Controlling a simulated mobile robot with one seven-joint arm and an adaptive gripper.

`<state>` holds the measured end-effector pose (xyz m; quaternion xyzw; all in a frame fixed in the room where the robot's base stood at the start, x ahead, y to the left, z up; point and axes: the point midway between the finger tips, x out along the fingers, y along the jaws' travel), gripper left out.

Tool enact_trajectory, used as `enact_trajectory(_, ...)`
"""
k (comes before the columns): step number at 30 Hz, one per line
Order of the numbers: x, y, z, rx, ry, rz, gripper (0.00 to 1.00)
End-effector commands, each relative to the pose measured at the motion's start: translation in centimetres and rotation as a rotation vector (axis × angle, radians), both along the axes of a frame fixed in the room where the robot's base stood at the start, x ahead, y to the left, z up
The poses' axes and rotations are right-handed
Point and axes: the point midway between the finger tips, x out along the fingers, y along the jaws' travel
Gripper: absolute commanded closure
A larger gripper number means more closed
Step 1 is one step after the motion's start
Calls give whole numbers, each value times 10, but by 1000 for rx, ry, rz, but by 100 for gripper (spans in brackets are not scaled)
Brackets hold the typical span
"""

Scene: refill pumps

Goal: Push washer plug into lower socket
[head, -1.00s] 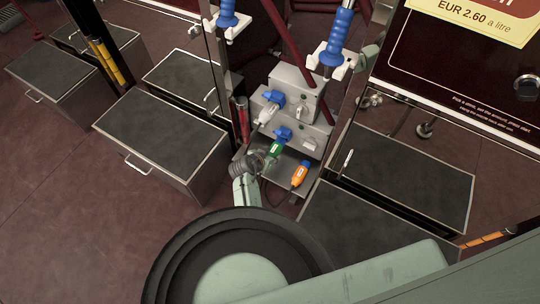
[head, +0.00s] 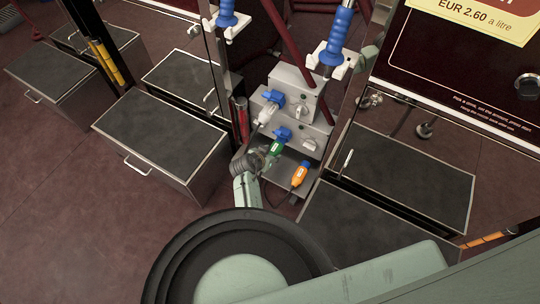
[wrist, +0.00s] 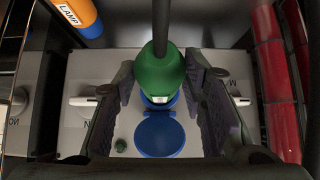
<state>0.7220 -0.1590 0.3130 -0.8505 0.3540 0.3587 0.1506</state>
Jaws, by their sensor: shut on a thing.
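A green plug (wrist: 160,76) with a dark cable is between the two fingers of my gripper (wrist: 162,98), which are shut on it. I take it for the washer plug; its label is not readable. In the head view the green plug (head: 274,151) is just below the lower blue socket (head: 282,134). In the wrist view the socket's round blue lid (wrist: 160,134) is beyond the plug's front end. The plug lines up with the socket, but I cannot tell how far in it is. In the head view my gripper (head: 262,158) is partly hidden.
The upper blue socket (head: 273,97) has a pale plug (head: 266,114) at it. An orange plug (head: 300,174), marked LAMP in the wrist view (wrist: 79,16), is beside the green one. Switch knobs (head: 309,144) project from the grey box. Red bars (wrist: 270,60) stand close on the right.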

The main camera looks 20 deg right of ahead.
Motion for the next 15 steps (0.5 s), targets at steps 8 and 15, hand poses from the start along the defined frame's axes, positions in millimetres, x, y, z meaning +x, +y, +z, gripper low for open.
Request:
enact_trajectory(8, 5, -4, 0, -1, -2, -1, 100)
enact_trajectory(15, 8, -8, 1, 0, -2, 0, 100)
